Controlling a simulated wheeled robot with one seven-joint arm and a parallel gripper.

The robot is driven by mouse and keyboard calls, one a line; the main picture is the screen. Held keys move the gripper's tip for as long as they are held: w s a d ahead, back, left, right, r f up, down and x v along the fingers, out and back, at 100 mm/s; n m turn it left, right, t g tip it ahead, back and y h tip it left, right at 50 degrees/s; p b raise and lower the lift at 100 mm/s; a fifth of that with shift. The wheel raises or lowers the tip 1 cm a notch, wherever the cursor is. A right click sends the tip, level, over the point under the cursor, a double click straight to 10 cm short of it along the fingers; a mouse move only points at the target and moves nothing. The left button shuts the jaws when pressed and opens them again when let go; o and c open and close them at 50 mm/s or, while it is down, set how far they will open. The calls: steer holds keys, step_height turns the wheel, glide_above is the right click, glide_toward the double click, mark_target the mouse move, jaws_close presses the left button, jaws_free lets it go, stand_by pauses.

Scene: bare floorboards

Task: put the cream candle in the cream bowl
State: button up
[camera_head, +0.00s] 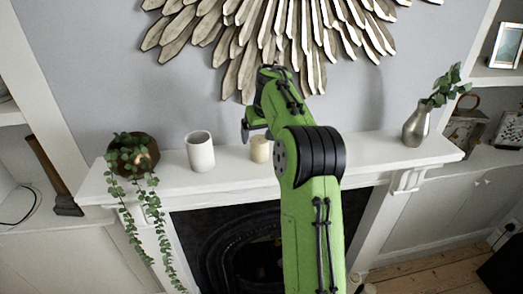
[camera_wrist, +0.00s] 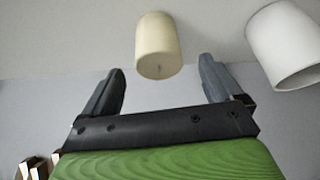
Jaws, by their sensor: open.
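The cream candle (camera_head: 260,149) stands on the white mantel shelf, partly hidden behind my arm in the head view. In the wrist view the candle (camera_wrist: 158,40) appears upside down, its wick end facing my gripper. My gripper (camera_wrist: 161,66) is open and empty. Its two fingers point toward the candle, one to each side in the picture, and the candle's wick end lies near the fingertips; I cannot tell the exact gap. In the head view one dark finger (camera_head: 246,131) shows just left of and above the candle. I see no cream bowl in either view.
A white cup-like vessel (camera_head: 200,151) stands left of the candle, also in the wrist view (camera_wrist: 287,45). A brown pot (camera_head: 148,152) with a trailing plant is farther left. A metal vase (camera_head: 415,126) stands at the shelf's right end. A sunburst wall ornament (camera_head: 235,45) hangs above.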

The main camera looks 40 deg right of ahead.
mark_target(260, 140)
steer(key=shift+w+d+f, duration=0.25)
steer(key=shift+d+f, duration=0.05)
steer(key=shift+f, duration=0.4)
steer(key=x, duration=0.4)
steer(key=shift+w+a+f, duration=0.1)
steer(key=shift+a+f, duration=0.05)
steer(key=shift+f, duration=0.25)
steer(key=shift+w+f, duration=0.2)
steer(key=shift+f, duration=0.15)
steer(key=shift+s+r, duration=0.1)
steer(key=c, duration=1.3)
steer(key=shift+o, duration=0.2)
step_height(260, 140, up, 10)
steer(key=p, duration=0.3)
